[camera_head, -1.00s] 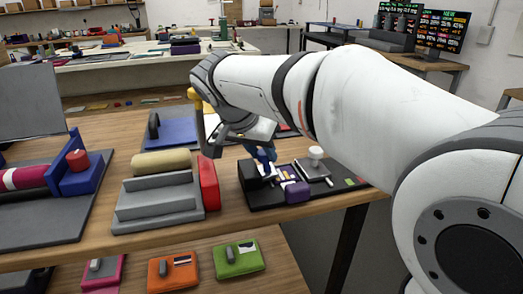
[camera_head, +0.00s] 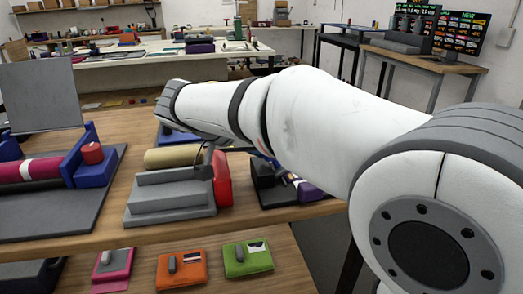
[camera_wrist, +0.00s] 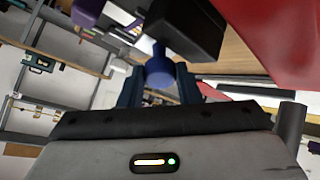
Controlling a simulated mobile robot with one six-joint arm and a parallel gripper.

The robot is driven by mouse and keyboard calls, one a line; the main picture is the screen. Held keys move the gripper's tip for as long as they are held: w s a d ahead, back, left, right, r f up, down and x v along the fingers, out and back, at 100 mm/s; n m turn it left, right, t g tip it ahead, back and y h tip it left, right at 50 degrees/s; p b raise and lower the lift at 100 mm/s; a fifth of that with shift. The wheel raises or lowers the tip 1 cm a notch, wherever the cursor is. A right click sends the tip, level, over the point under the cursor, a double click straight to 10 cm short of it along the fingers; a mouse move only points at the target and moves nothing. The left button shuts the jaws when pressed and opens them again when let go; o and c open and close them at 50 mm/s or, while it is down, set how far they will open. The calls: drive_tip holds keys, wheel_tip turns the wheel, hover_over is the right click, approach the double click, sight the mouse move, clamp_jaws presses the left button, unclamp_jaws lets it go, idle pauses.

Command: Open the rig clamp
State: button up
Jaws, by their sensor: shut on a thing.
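My gripper (camera_wrist: 158,88) is shut on a dark blue knob (camera_wrist: 158,68) in the wrist view. The knob has a rounded end and a narrower stem, and stands against a black block (camera_wrist: 185,25). In the head view the black block (camera_head: 268,172) is on the dark tray at the right of the bench, partly covered by my arm. My gripper's fingers and the knob are hidden there behind my arm. No part is labelled as the rig clamp, so I cannot tell for certain that this knob belongs to it.
A red panel (camera_head: 222,180) borders the grey stepped block (camera_head: 170,198), close beside the black block. A purple block (camera_head: 310,190) is at right. A blue stand with a red knob (camera_head: 92,153) and magenta roll (camera_head: 38,169) is at left. Orange (camera_head: 182,268) and green (camera_head: 247,258) cases lie below.

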drive_tip(key=o, duration=1)
drive_tip(key=p+v, duration=0.1)
drive_tip(key=v, duration=0.7)
drive_tip(key=shift+p, duration=0.35)
drive_tip(key=shift+w, duration=0.1)
